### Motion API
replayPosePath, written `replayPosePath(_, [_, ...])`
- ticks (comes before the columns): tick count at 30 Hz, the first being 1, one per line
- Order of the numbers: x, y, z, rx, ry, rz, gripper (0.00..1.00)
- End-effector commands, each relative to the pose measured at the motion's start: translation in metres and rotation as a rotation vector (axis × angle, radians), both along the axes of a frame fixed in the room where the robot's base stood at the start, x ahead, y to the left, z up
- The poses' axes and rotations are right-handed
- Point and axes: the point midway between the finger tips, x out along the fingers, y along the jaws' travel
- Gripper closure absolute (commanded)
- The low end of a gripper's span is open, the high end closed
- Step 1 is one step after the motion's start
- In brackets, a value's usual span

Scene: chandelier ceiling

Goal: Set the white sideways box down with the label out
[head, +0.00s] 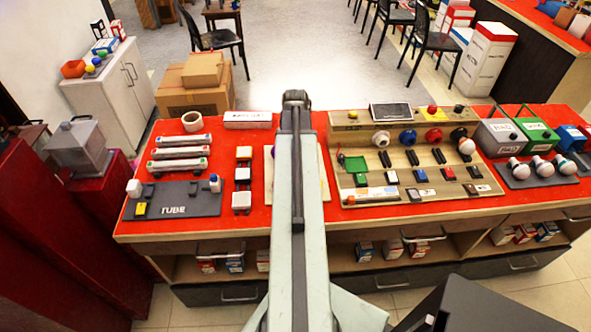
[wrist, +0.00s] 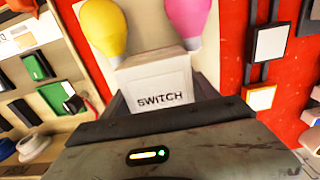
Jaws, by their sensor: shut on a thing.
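A white box (wrist: 158,88) marked SWITCH in dark letters is held in my gripper (wrist: 162,98) in the wrist view. Its lettered face is turned to the wrist camera and reads upright there. Dark finger parts show on both sides of the box; their tips are mostly hidden behind the gripper body. A yellow bulb (wrist: 102,28) and a pink bulb (wrist: 188,18) lie just beyond the box on a pale board (wrist: 146,20). In the head view my arm covers the gripper and box. Whether the box touches the board cannot be told.
The red-topped bench (head: 226,215) holds a TUBE board (head: 180,206) at left, a beige switch panel (head: 345,140) right of my arm, and metal boxes (head: 500,135) at far right. White switches (head: 242,174) stand close left of my arm. Open shelves below hold small boxes.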

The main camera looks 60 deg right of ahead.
Motion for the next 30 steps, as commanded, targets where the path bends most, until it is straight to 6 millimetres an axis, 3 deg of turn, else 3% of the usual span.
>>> replayPosePath(1, [0.0, 0.0, -0.016, 0.0, 0.0, 0.0, 0.83])
replayPosePath(4, [0.0, 0.0, -0.032, 0.0, 0.0, 0.0, 0.83])
replayPosePath(16, [-0.001, 0.0, -0.035, 0.0, 0.0, -0.001, 0.83])
replayPosePath(17, [-0.001, -0.001, -0.034, 0.0, 0.0, -0.001, 0.27])
replayPosePath(18, [-0.001, -0.001, -0.033, 0.0, 0.0, -0.001, 0.15])
replayPosePath(19, [-0.001, 0.0, -0.033, 0.0, 0.0, -0.001, 0.1])
replayPosePath(30, [-0.001, -0.001, -0.03, 0.0, 0.0, -0.002, 0.1])
